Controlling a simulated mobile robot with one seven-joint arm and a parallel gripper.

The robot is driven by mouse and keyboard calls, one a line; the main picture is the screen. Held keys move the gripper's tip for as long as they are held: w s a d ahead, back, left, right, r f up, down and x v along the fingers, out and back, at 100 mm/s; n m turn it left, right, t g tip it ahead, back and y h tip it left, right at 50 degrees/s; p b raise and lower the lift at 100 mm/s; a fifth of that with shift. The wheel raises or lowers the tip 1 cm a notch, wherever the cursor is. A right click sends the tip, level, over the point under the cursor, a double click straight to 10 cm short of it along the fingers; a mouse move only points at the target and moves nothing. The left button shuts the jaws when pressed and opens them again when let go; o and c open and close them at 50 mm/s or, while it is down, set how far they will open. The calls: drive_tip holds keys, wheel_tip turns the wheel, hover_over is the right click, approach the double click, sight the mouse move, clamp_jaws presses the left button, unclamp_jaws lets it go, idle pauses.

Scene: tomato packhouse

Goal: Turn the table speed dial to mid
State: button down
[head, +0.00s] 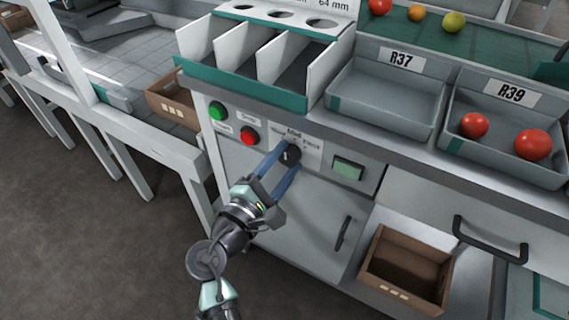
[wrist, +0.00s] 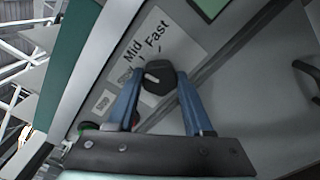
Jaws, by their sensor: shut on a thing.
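The speed dial (head: 291,154) is a round black knob with a short white pointer mark, on the label plate of the grey cabinet front. "Mid" is printed above it and "Fast" to its right. In the wrist view the dial (wrist: 158,84) sits between the blue fingers of my gripper (wrist: 158,78), which is shut on it. There the white mark points to the upper left, on the side of "Mid" away from "Fast"; its exact setting is hard to tell. In the head view my gripper (head: 287,157) reaches the dial from the lower left.
Left of the dial are a green button (head: 218,111) and a red button (head: 249,136). A green display (head: 348,168) is to the right.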

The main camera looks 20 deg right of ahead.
drive_tip(key=shift+f+m, duration=0.1)
drive_tip(key=shift+m, duration=0.5)
drive_tip(key=shift+c, duration=1.5)
unclamp_jaws()
drive_tip(key=shift+a, duration=0.1)
drive_tip(key=p+v, duration=0.1)
drive_tip(key=v, duration=1.2)
drive_tip(key=shift+p, duration=0.4)
